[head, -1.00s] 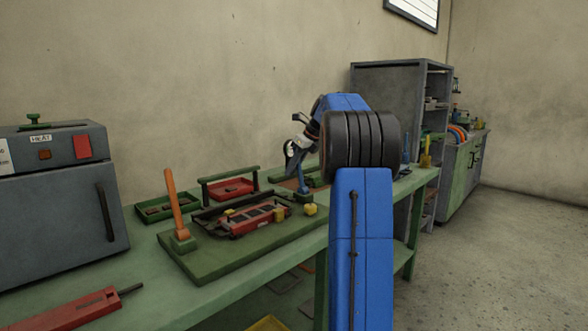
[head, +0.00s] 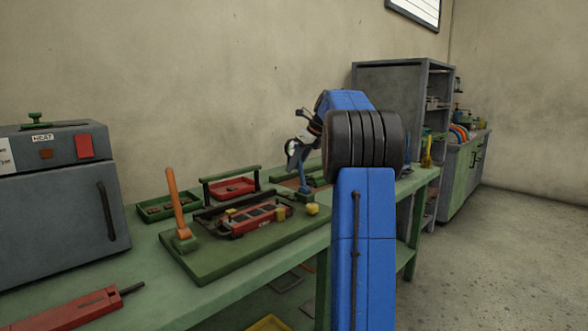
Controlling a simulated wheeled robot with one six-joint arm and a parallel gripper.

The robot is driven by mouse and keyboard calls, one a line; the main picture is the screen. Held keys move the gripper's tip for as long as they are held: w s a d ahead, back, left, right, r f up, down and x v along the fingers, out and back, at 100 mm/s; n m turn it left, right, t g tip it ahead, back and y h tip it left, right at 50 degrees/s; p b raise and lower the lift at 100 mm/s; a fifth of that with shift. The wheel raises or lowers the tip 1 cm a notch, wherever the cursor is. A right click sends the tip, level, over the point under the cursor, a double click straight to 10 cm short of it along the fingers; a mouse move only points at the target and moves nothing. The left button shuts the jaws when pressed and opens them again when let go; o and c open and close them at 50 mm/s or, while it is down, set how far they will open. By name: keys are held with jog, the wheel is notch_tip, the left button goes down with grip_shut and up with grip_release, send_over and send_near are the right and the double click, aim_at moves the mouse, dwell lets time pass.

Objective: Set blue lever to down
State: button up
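The blue lever (head: 303,182) stands at the right end of the green board (head: 215,268) on the bench. It rises from a small green base and looks roughly upright. My gripper (head: 293,160) is just above and beside the lever's top, partly in front of it. The picture is too small to tell whether they touch. I cannot see clearly whether the fingers are open or shut. My blue arm covers part of the area to the right of the lever.
An orange lever (head: 175,203) stands at the board's left end. A red device (head: 255,219) with yellow blocks lies between the levers. A yellow knob (head: 312,209) sits near the blue lever. A grey heater (head: 60,200) stands at left, and a red tool (head: 75,310) lies in front.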

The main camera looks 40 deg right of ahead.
jog(key=v, duration=1.5)
jog(key=shift+s+r, duration=0.2)
jog(key=shift+r, duration=0.1)
jog(key=s+a+f+n, duration=0.3)
jog(key=s+a+n, duration=0.15)
jog(key=a, duration=0.55)
jog(key=s+a+f+n+g+h, duration=0.1)
jog(key=s+a+f+n, duration=0.25)
jog(key=a+n, duration=0.45)
jog(key=s+a+f+n, duration=0.3)
jog(key=a+f, duration=0.1)
jog(key=a, duration=0.8)
jog(key=s+a+f+n, duration=0.6)
jog(key=s+f+n, duration=0.3)
jog(key=s+f, duration=0.2)
jog(key=s+a+f+n+h, duration=0.1)
jog(key=s+a+f+n, duration=0.5)
jog(key=s+f, duration=0.5)
jog(key=f+n, duration=0.1)
jog(key=n, duration=0.1)
jog(key=shift+a+f+n, duration=0.3)
jog(key=shift+a+n, duration=0.05)
jog(key=shift+a, duration=0.05)
